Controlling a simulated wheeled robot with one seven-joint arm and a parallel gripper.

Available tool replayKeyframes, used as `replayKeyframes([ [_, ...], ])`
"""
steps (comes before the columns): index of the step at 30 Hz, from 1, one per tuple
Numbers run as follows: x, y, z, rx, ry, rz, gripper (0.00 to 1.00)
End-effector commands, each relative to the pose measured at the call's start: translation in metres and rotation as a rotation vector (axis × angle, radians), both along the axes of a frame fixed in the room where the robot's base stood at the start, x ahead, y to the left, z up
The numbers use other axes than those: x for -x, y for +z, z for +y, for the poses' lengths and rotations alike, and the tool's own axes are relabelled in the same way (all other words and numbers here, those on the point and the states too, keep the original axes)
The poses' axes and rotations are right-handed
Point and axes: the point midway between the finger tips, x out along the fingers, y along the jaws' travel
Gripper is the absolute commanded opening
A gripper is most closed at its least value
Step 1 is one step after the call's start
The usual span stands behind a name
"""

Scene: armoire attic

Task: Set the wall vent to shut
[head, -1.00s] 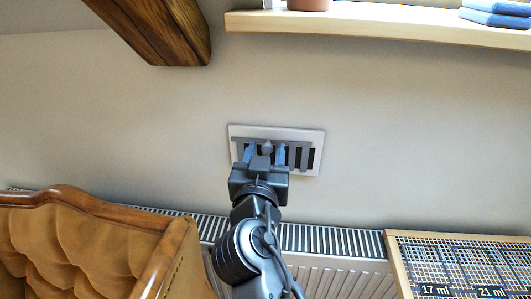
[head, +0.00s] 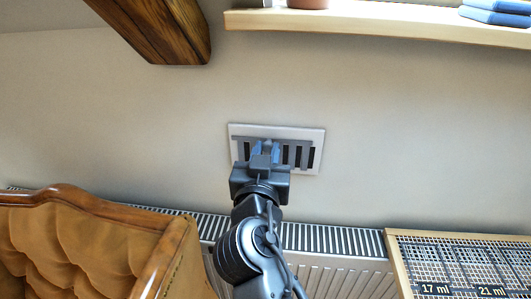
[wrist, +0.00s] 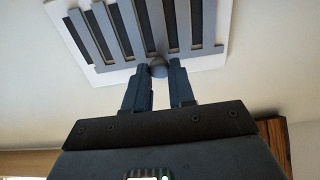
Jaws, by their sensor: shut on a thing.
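The wall vent (head: 313,136) is a white rectangular plate on the wall with grey vertical slats and dark slots between them. It also shows in the wrist view (wrist: 83,72). Dark gaps show beside the slats, so the vent stands at least partly open. A round grey knob (wrist: 158,68) sits at the slats' edge, between my fingertips. My gripper (head: 265,149) is shut on the knob, with one blue-grey finger on each side in the wrist view (wrist: 159,78). In the head view my fingers mostly hide the knob.
A radiator (head: 335,240) runs along the wall below the vent. A tufted brown armchair (head: 75,240) is at lower left, and a mesh-topped wooden case (head: 455,250) at lower right. A wooden shelf (head: 390,28) and a dark beam (head: 160,30) are above.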

Motion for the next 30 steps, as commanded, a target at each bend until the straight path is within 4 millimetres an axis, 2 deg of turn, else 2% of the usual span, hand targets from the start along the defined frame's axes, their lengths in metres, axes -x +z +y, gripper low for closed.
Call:
replayKeyframes([
  [5,0.001,-0.003,-0.017,-0.001,-0.003,-0.001,0.00],
  [12,0.001,-0.001,-0.019,0.001,-0.005,0.001,0.00],
  [13,0.001,-0.001,-0.019,0.001,-0.006,0.001,0.25],
  [20,0.000,-0.001,-0.018,0.001,-0.004,0.001,0.47],
  [30,0.005,-0.001,-0.016,0.000,-0.001,0.000,0.49],
])
